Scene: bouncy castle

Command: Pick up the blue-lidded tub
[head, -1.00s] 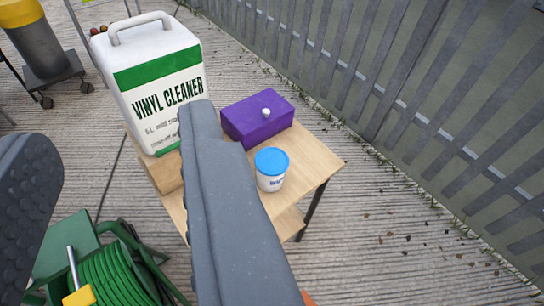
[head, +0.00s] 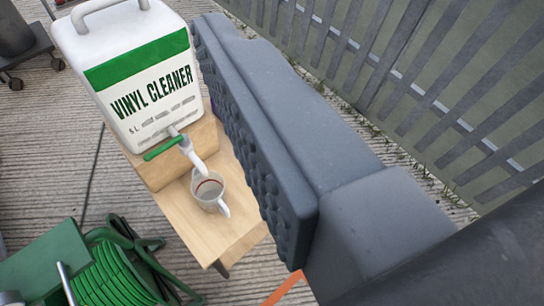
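The blue-lidded tub does not show now; the broad grey finger of my gripper (head: 290,130) covers the right part of the small wooden table (head: 205,235). A sliver of the purple box (head: 208,106) shows at the finger's left edge. Only this one finger is in view, its studded pad facing left. The other finger is out of the picture on the left, so the gripper is spread wide. Nothing is seen held.
A green hose reel (head: 110,275) is at lower left. A grey fence (head: 470,110) runs behind.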

